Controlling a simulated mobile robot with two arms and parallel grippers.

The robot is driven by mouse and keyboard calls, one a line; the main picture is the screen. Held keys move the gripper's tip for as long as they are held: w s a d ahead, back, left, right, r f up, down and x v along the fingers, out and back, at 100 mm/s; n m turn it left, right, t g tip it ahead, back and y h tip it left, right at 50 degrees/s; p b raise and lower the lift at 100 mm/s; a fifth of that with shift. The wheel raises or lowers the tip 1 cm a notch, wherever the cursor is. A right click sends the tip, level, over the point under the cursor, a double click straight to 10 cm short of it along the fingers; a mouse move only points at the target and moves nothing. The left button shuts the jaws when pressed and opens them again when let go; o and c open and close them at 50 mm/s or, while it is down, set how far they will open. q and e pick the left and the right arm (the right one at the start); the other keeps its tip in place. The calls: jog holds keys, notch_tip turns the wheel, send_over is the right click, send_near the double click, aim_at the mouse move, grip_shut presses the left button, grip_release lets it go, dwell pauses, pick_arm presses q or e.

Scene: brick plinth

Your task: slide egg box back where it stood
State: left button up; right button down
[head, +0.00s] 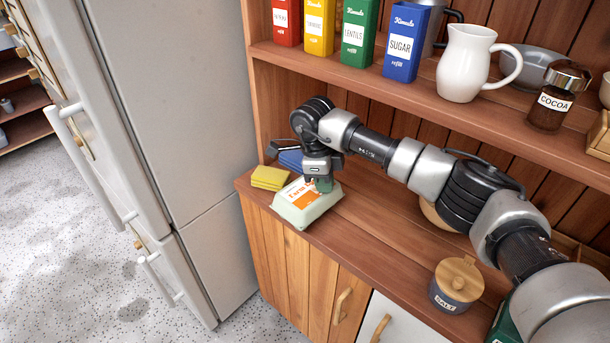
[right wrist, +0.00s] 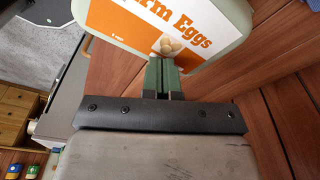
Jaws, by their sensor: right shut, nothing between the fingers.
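The egg box (head: 306,205) is pale green with an orange and white label. It sits on the wooden counter near its left front corner. In the right wrist view the egg box (right wrist: 190,22) fills the top, with "Eggs" lettering on its label. My right gripper (head: 321,184) is shut with nothing between its fingers. Its green fingertips (right wrist: 163,75) are at the near edge of the box; I cannot tell whether they touch it. The gripper hides part of the box's back side in the head view. My left gripper is in neither view.
Yellow sponges (head: 270,177) and a blue cloth or sponge (head: 291,159) lie left of and behind the box. A salt jar (head: 456,285) stands farther right on the counter (head: 372,238). The upper shelf holds coloured tins, a white jug (head: 467,63) and a cocoa jar (head: 557,97). The fridge (head: 170,100) is at left.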

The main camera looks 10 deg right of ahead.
aim_at(301, 188)
jog(key=w+a, duration=0.1)
jog(key=a+b, duration=0.1)
jog(key=a, duration=0.1)
jog(key=w+a, duration=0.1)
jog(key=a, duration=0.1)
jog(key=shift+w+a, duration=0.25)
jog(key=shift+w, duration=0.05)
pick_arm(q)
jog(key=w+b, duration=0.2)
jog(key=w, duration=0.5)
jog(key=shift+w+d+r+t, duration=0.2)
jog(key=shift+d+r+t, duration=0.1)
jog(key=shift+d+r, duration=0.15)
pick_arm(e)
jog(key=w+a, duration=0.2)
jog(key=a, duration=0.3)
jog(key=shift+w+a+r, duration=0.2)
jog(key=shift+w, duration=0.15)
